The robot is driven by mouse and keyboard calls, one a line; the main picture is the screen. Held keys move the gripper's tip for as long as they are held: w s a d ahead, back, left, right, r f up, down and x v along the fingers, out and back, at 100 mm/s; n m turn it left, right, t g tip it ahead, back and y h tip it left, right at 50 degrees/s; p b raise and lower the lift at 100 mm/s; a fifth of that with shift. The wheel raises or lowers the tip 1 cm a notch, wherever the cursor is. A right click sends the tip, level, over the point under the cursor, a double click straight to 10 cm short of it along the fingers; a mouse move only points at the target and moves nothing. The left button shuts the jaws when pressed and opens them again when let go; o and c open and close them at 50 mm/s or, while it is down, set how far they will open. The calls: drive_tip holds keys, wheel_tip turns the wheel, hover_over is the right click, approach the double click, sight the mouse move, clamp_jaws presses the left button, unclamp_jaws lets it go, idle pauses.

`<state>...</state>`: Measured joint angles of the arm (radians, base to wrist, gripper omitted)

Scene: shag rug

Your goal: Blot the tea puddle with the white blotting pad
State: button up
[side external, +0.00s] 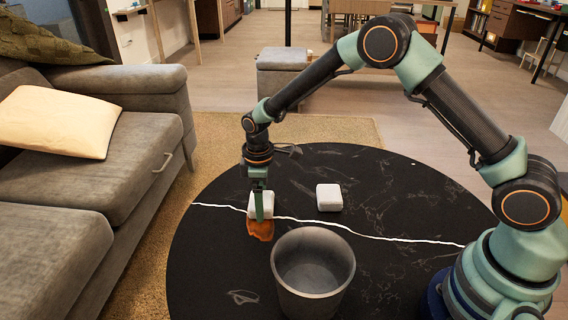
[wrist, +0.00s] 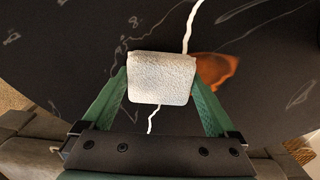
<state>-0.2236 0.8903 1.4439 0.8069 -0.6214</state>
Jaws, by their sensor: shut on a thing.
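My gripper (side external: 259,212) points down over the round black table, shut on a white blotting pad (side external: 267,201). In the wrist view the textured white pad (wrist: 160,80) sits between the two green fingers of my gripper (wrist: 160,85). The tea puddle (side external: 260,231), an orange-brown patch, lies just in front of the pad in the side view. In the wrist view the puddle (wrist: 217,70) shows right of the pad, partly hidden behind the right finger and possibly the pad. I cannot tell whether the pad touches the tabletop.
A second white block (side external: 329,197) lies on the black table (side external: 400,200), right of my gripper. A grey, open-topped bin (side external: 313,285) stands near the front, close to the puddle. A grey sofa (side external: 120,150) is at left.

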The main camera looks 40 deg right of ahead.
idle(0.4)
drive_tip(key=shift+r, duration=3.5)
approach(258, 228)
drive_tip(key=shift+f, duration=0.1)
drive_tip(key=shift+d+f, duration=0.1)
drive_tip(key=shift+f, duration=2.65)
drive_tip(key=shift+f, duration=0.7)
wheel_tip(258, 228, up, 7)
